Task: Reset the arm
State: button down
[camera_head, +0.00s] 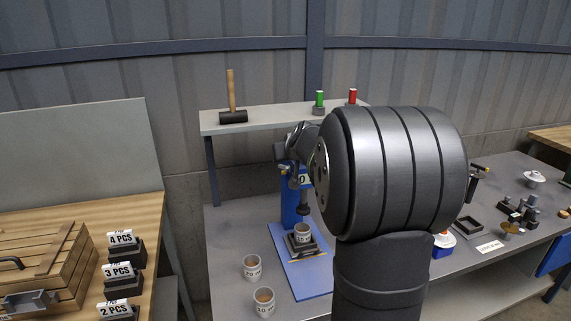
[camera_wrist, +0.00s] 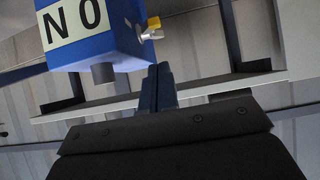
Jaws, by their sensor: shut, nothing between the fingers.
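My gripper (camera_wrist: 157,88) shows in the wrist view with its two narrow fingers together and nothing between them. In the head view my large dark arm fills the middle right, and my gripper's fingertips cannot be made out there. The blue press stand (camera_head: 290,205) is left of my arm. A labelled cup (camera_head: 303,232) sits in the fixture at its base.
Two more cups (camera_head: 252,267) (camera_head: 264,301) stand on the grey table left of the blue base. A mallet (camera_head: 232,116), a green cylinder (camera_head: 319,99) and a red cylinder (camera_head: 352,96) are on the back shelf. A wooden crate (camera_head: 45,265) is at left. My arm hides part of the table.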

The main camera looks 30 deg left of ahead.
jog(key=s+d+f, duration=0.3)
jog(key=s+d, duration=0.3)
jog(key=shift+w+a, duration=0.1)
dwell(0.3)
send_near(281, 165)
jog(key=w+a, duration=0.2)
jog(key=shift+w+a+f, duration=0.15)
jog(key=shift+f, duration=0.5)
jog(key=shift+w+a+f, duration=0.15)
jog(key=shift+f, duration=0.45)
